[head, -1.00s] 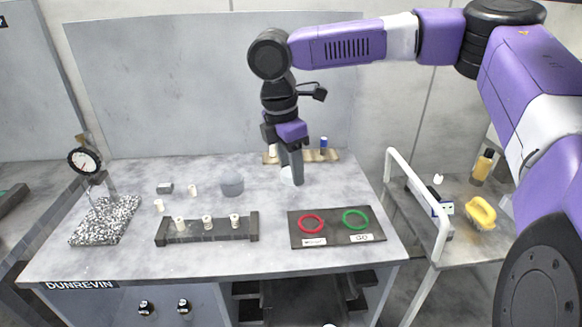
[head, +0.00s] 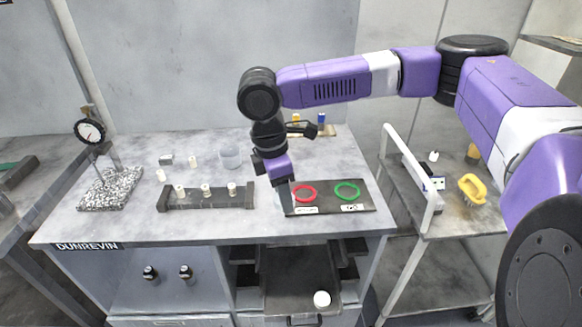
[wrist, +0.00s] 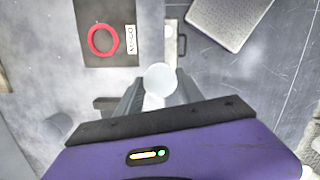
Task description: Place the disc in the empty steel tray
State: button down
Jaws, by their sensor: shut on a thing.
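My gripper (wrist: 150,92) is shut on a pale, translucent round disc (wrist: 159,77), which shows between the fingers in the wrist view. In the head view my gripper (head: 284,190) points down over the worktable, beside the left edge of the dark board with the rings. The disc is mostly hidden there. A dark grey tray-like surface (head: 300,270) shows below the table's front edge, with a white round piece (head: 322,299) at its near end. I cannot tell whether this is the steel tray.
The dark board (head: 331,209) carries a red ring (head: 305,193) and a green ring (head: 347,190). A dark rack (head: 207,198) with several small white pieces stands left. A dial gauge (head: 90,132) stands far left. A cart (head: 430,205) with a yellow brush (head: 472,188) is at right.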

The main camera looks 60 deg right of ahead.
jog(key=a+f+m, duration=0.3)
jog(key=a+f, duration=0.5)
jog(key=f, duration=0.5)
jog(key=w+a+f+m, duration=0.1)
jog(key=a+f+m, duration=0.1)
jog(key=a+f, duration=0.7)
jog(key=w+a+f+m+y, duration=0.1)
jog(key=a+f+m, duration=0.2)
jog(key=a+f, duration=0.6)
notch_tip(320, 180, down, 9)
jog(key=shift+w+a+r+m, duration=0.1)
jog(key=shift+w+a+m, duration=0.15)
jog(key=shift+m, duration=0.05)
jog(key=shift+w, duration=0.1)
